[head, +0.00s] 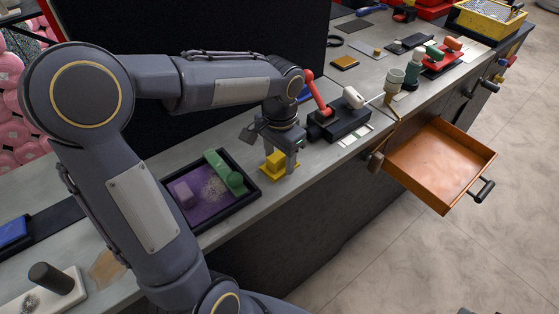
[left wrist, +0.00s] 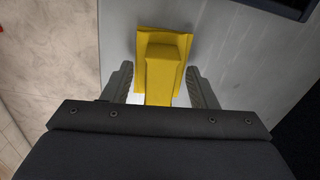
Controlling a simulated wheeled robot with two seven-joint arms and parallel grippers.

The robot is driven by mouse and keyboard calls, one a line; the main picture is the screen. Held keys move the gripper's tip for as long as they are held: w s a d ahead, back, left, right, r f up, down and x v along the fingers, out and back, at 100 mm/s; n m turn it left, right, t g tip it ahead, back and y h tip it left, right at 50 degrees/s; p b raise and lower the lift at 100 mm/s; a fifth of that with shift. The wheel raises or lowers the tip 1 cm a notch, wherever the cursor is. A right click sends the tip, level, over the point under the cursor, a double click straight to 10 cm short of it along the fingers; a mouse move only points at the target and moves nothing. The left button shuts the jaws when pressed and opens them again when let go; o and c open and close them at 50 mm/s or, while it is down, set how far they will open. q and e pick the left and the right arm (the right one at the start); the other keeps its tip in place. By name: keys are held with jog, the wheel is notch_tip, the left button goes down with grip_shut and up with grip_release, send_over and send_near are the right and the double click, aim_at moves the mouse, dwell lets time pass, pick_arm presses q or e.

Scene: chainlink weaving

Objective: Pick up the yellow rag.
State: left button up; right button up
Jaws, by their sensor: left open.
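The yellow rag (head: 272,172) lies on the grey worktop, to the right of the dark tray. It has a flat base with a raised block-like part standing up from it. My left gripper (head: 283,158) is right above it, pointing down, with its fingers around the raised part. In the left wrist view the rag (left wrist: 163,62) sits ahead of and between the two open fingers of the gripper (left wrist: 161,85). Gaps show on both sides of the raised part, so the fingers look apart from it. My right gripper is not in view.
A dark tray (head: 252,197) with a purple mat and green tool is left of the rag. A black device (head: 340,122) with a red handle stands to the right. An orange drawer (head: 440,165) is pulled open. The worktop's front edge is close to the rag.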

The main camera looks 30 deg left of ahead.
aim_at(280, 154)
pick_arm(q)
jog(key=shift+c, duration=0.4)
jog(key=c, duration=1)
jog(key=shift+r, duration=0.5)
notch_tip(280, 154, up, 3)
jog(key=shift+f, duration=0.2)
jog(key=s+d+r, duration=0.8)
jog(key=d+r, duration=0.1)
jog(key=d, duration=0.2)
jog(key=shift+s+r+b, duration=0.25)
jog(key=shift+s+b, duration=0.05)
jog(key=shift+b, duration=0.1)
